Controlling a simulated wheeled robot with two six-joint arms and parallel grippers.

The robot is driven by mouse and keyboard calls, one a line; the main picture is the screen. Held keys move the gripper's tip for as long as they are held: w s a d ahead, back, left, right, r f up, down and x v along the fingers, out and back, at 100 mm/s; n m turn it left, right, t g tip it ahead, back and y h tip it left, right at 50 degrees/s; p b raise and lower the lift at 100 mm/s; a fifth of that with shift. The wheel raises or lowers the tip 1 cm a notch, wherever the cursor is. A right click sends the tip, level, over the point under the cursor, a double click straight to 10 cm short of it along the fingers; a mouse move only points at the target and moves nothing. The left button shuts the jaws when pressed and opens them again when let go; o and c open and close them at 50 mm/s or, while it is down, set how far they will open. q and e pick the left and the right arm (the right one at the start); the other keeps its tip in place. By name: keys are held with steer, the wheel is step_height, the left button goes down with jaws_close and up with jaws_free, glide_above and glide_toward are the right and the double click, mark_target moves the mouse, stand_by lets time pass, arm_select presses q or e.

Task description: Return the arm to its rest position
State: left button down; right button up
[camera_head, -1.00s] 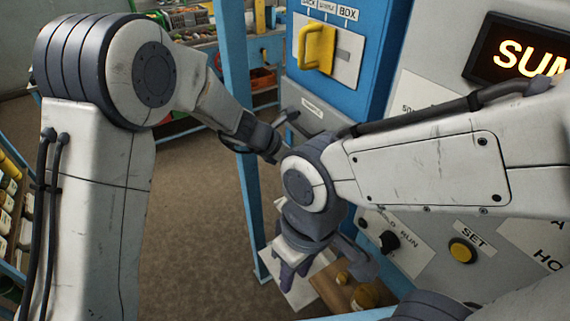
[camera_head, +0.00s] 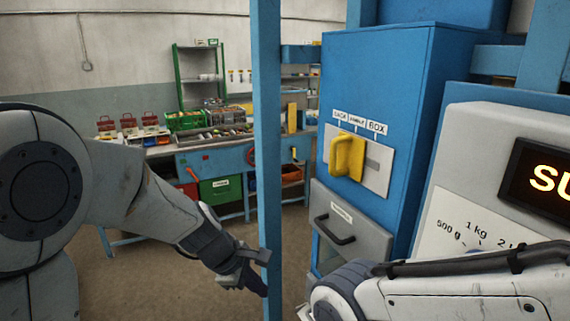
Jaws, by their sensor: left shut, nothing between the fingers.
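My left arm comes in from the left edge, and its gripper (camera_head: 254,277) points down and to the right beside the blue upright post (camera_head: 267,150). The left gripper is shut with nothing in it. Its tip overlaps the post in the picture; I cannot tell whether they touch. My right arm shows at the lower right as a white link with a black cable. The right gripper is below the frame.
A blue cabinet (camera_head: 375,95) with a yellow selector handle (camera_head: 347,156) and a grey drawer (camera_head: 345,240) stands right of the post. A grey panel with a lit display (camera_head: 545,183) is at the right. A workbench (camera_head: 215,160) is behind. Floor shows left of the post.

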arm_select(q)
steer(key=s+a+f+m+y, duration=0.2)
steer(key=s+a+m, duration=0.3)
steer(key=a+m, duration=0.25)
steer(key=s+a+f+m+y, duration=0.2)
steer(key=s+a+m+y, duration=0.15)
steer(key=a+m, duration=0.35)
steer(key=s+d+m+g+h+b, duration=0.2)
steer(key=s+d+m+b, duration=0.3)
steer(key=s+d, duration=0.9)
steer(key=m+g, duration=0.1)
steer(key=m, duration=0.2)
steer(key=shift+s+d, duration=0.35)
steer(key=shift+d, duration=0.05)
steer(key=shift+r, duration=0.1)
